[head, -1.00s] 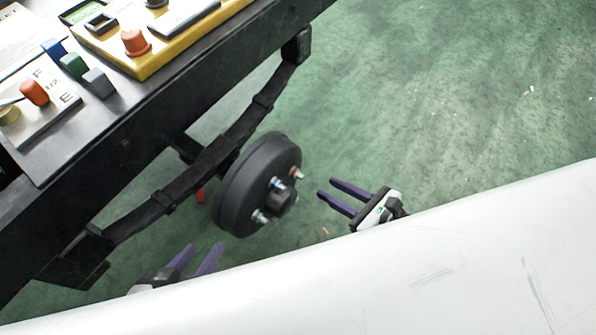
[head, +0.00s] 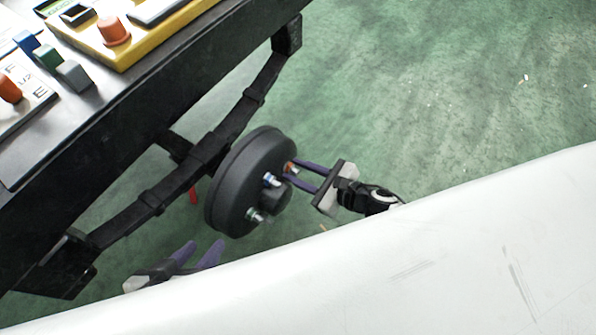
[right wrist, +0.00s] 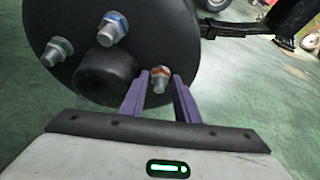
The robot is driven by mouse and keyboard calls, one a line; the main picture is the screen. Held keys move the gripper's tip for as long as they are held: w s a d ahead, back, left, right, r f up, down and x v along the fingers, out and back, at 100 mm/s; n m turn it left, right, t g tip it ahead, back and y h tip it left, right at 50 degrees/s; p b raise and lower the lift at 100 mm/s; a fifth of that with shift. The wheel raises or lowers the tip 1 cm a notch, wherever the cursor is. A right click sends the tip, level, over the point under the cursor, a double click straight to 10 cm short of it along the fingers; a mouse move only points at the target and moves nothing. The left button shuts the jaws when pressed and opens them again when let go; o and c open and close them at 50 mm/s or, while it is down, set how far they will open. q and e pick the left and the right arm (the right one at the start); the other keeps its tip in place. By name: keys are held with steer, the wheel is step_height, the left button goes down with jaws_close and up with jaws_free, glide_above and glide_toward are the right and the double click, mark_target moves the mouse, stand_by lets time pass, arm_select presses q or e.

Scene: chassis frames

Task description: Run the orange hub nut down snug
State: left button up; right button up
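The orange hub nut (head: 289,167) sits on a stud at the right side of the dark wheel hub (head: 228,180). In the right wrist view the stud with the orange-marked nut (right wrist: 159,74) lies between the fingertips of my right gripper (right wrist: 160,78). In the head view my right gripper (head: 289,172) points left at the nut. Its fingers are apart, with a gap on at least one side of the nut; I cannot tell contact. My left gripper (head: 203,247) is open and empty below the hub.
The hub's round centre cap (head: 277,200) protrudes beside the nuts. A black leaf spring (head: 210,150) runs behind the hub. A dark bench edge (head: 100,130) with coloured blocks and a yellow tray (head: 140,45) stands at upper left. The green floor on the right is clear.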

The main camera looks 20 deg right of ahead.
jaws_close()
stand_by(0.3)
